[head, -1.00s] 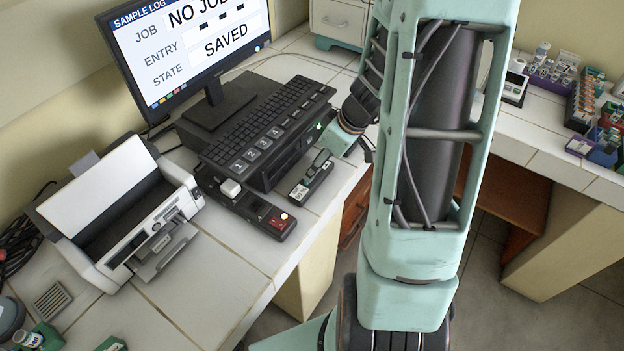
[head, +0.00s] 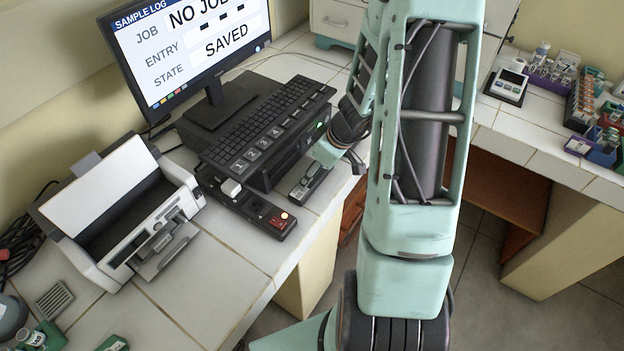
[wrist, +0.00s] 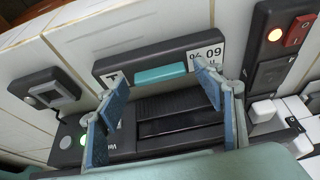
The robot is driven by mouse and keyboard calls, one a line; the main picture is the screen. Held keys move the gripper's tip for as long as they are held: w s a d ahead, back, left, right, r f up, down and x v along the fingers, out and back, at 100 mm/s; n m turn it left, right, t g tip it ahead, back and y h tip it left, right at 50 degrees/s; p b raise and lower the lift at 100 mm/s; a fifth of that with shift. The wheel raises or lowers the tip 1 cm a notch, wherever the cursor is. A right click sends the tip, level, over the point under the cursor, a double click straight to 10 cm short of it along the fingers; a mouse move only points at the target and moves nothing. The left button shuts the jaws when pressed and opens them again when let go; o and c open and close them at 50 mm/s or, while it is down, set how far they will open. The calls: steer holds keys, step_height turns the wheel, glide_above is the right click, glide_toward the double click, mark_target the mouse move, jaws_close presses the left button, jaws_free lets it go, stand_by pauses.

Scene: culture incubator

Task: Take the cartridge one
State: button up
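My gripper (wrist: 162,93) is open in the wrist view, its two blue fingers spread wide with nothing seen held between them. In the head view its end (head: 326,153) is over the black block in front of the keyboard unit. The dark block (wrist: 118,72) carries a teal bar (wrist: 162,74) and a white label reading 60 upside down; it lies just past the fingertips. The block also shows in the head view (head: 303,193), partly covered by my gripper. I cannot tell which part is the cartridge. A dark slotted unit (wrist: 180,118) lies between and below the fingers.
A switch box with a red rocker and lit lamp (wrist: 297,30) stands close on the right in the wrist view. A small grey-topped device (wrist: 46,93) is at left. The monitor (head: 190,45), keyboard (head: 262,118) and printer (head: 125,220) crowd the bench. Bare tiles lie in front.

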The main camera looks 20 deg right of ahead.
steer(key=c, duration=1.2)
steer(key=shift+c, duration=0.4)
